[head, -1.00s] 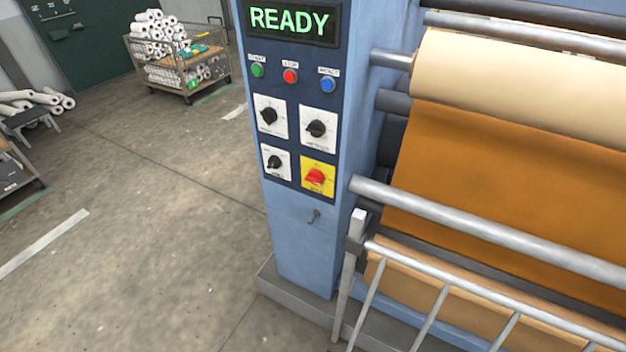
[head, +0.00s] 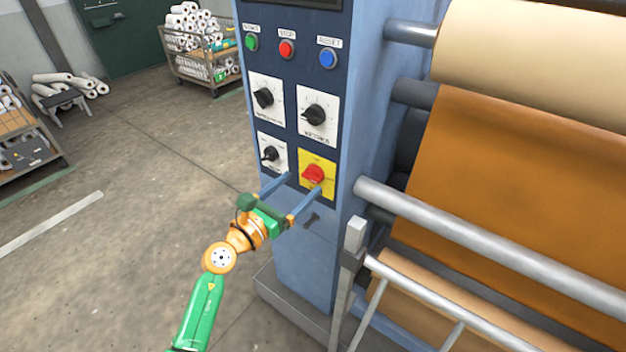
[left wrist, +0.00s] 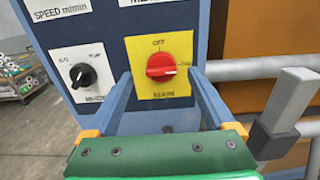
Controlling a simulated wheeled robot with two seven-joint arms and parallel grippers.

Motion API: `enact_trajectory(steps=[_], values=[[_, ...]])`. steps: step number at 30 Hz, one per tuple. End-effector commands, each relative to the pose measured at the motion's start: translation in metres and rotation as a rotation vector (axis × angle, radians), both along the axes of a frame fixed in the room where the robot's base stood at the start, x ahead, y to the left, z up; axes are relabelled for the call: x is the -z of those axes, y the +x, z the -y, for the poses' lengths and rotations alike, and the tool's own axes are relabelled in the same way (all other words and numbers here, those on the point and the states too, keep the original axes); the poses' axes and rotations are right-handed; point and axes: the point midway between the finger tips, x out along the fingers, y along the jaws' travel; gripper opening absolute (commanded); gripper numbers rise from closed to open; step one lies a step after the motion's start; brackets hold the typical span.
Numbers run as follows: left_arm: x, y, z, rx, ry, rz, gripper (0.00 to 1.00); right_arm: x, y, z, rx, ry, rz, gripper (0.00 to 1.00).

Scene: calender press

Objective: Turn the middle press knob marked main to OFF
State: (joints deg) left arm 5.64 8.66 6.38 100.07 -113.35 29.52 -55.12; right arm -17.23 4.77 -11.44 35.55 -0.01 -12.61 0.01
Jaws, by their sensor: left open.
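The red main knob (head: 313,174) sits on a yellow plate (head: 327,191) at the lower right of the press's control panel. In the left wrist view the red knob (left wrist: 160,66) has its handle lying level, with its pale mark to the right, toward the ON side; OFF is printed above it. My left gripper (head: 304,181) is open, its two blue fingers reaching toward the panel. In the left wrist view the fingers (left wrist: 158,75) stand left and right of the knob, apart from it. My right gripper is not in view.
Black knobs on white plates are close by: one left of the yellow plate (head: 270,154), others above (head: 314,114) (head: 263,98). A grey roller bar (head: 450,235) and post (head: 354,240) stand to the right. The floor at left is open.

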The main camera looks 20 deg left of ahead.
Motion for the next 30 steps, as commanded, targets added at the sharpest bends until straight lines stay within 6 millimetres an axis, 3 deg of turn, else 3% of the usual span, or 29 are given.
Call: enact_trajectory(steps=[6,13,14,23,30], values=[[0.0,0.028,0.011,0.0,-0.006,-0.001,0.88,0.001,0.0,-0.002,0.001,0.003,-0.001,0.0],[0.0,0.029,0.011,0.001,-0.005,-0.002,0.88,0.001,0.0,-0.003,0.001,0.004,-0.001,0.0],[0.0,0.029,0.011,0.001,-0.006,-0.002,0.82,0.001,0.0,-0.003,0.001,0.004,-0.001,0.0],[0.0,0.029,0.011,0.0,-0.007,-0.002,0.02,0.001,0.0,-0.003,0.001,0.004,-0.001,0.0],[0.0,0.029,0.011,0.0,-0.03,-0.012,0.02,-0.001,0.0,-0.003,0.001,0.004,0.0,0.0]])
